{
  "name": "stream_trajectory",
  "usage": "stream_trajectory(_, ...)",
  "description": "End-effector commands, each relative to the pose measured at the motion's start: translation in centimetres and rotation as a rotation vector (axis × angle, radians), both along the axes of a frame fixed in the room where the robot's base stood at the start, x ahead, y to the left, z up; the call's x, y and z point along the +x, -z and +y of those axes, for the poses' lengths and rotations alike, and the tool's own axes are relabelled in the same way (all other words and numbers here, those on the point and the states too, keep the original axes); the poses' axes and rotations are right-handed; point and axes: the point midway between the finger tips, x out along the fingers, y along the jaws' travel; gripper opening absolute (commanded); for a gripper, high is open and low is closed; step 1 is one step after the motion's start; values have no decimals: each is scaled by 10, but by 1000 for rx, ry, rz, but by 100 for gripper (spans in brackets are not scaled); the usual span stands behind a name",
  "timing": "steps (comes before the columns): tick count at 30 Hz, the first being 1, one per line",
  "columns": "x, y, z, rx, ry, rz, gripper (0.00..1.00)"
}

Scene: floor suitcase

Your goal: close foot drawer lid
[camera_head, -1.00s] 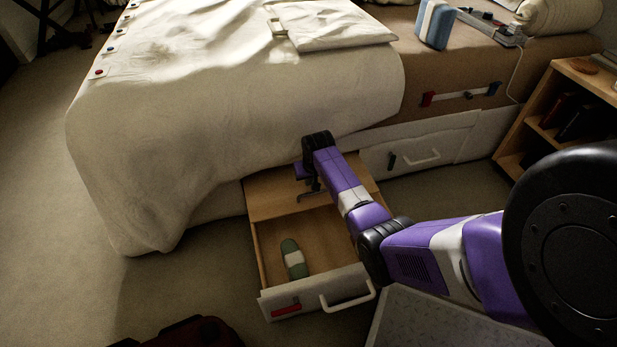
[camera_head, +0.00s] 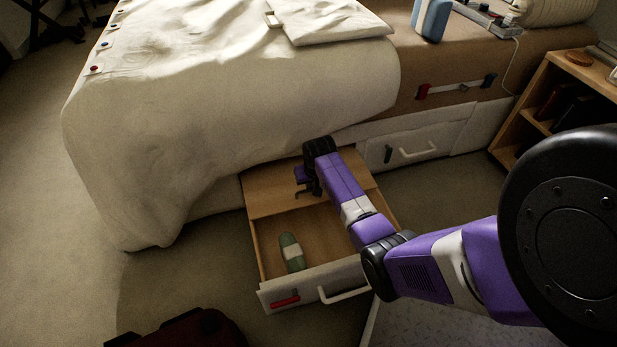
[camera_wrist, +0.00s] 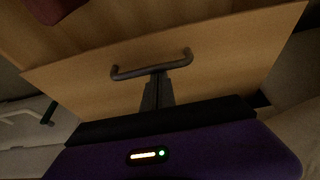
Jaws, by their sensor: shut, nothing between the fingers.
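The foot drawer (camera_head: 345,277) is pulled out from under the bed, with a white front, a white bar handle and a red latch. My gripper (camera_head: 312,190) is over the lid, partly hidden by my arm. In the wrist view the lid (camera_wrist: 225,65) carries a dark bar handle (camera_wrist: 180,64). My gripper's shut, empty fingers (camera_wrist: 157,88) are right at that handle; I cannot tell whether they touch it.
The bed (camera_head: 230,100) with a cream cover hangs over the drawer's rear. A second, closed drawer (camera_head: 420,145) is to the right. A bookshelf (camera_head: 540,100) stands at far right. A dark red bag (camera_head: 185,330) lies at the bottom. Floor left of the drawer is clear.

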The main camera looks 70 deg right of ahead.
Motion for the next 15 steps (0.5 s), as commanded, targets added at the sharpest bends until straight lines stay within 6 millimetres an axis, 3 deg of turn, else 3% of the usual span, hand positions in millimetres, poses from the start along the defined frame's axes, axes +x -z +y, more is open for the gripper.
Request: stream_trajectory(15, -77, -8, 91, 5, -2, 4, 0)
